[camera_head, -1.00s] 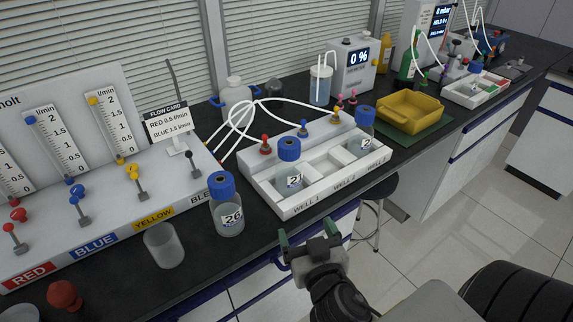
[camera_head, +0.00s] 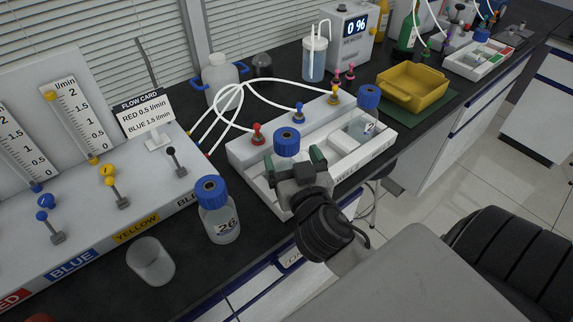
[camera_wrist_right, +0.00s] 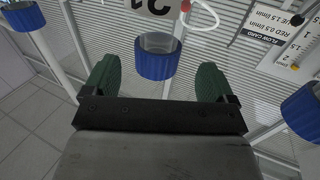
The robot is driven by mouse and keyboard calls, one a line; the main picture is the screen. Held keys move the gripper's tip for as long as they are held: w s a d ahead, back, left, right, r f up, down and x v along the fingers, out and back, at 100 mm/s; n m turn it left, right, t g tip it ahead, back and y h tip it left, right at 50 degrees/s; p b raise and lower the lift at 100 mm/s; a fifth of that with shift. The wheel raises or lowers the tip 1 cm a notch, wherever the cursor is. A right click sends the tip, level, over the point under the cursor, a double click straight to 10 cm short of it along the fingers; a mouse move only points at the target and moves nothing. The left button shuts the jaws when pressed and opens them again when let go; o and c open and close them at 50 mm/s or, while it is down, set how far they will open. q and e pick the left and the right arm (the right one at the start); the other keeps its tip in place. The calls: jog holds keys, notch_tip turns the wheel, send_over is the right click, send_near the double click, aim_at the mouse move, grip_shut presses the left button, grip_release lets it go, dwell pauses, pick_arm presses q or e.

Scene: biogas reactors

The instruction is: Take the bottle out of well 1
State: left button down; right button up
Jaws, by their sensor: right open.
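The bottle in well 1 has a blue cap (camera_head: 287,141). In the head view my right gripper hides most of its body and the well 1 label. In the right wrist view the bottle's blue cap (camera_wrist_right: 158,58) lies ahead, between the lines of the fingers, with part of a dark number on its label. My right gripper (camera_head: 296,162) is open, with green finger pads, at the front of the white well tray (camera_head: 249,178). In the wrist view its fingers (camera_wrist_right: 158,80) stand apart with nothing gripped. My left gripper is not in view.
Bottle 26 (camera_head: 218,210) and an empty beaker (camera_head: 151,262) stand left of the tray. Another blue-capped bottle (camera_head: 366,118) sits in the tray's right well. White tubes (camera_head: 221,92) arch behind. A yellow bin (camera_head: 412,88) stands right.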

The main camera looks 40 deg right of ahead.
aim_at(291, 151)
jog(key=x, duration=0.1)
jog(key=p+x, duration=0.1)
jog(key=x, duration=0.1)
jog(key=p+x, duration=0.1)
jog(key=shift+w+d+r, duration=0.25)
jog(key=shift+r, duration=0.05)
jog(key=shift+w+d, duration=0.1)
jog(key=shift+w, duration=0.1)
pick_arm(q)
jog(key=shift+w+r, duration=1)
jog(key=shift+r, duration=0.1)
pick_arm(e)
jog(key=shift+f, duration=0.1)
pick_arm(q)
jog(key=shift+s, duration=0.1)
pick_arm(e)
jog(key=shift+c, duration=0.4)
jog(key=shift+c, duration=1.3)
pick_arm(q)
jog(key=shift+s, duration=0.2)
pick_arm(e)
jog(key=c, duration=1.2)
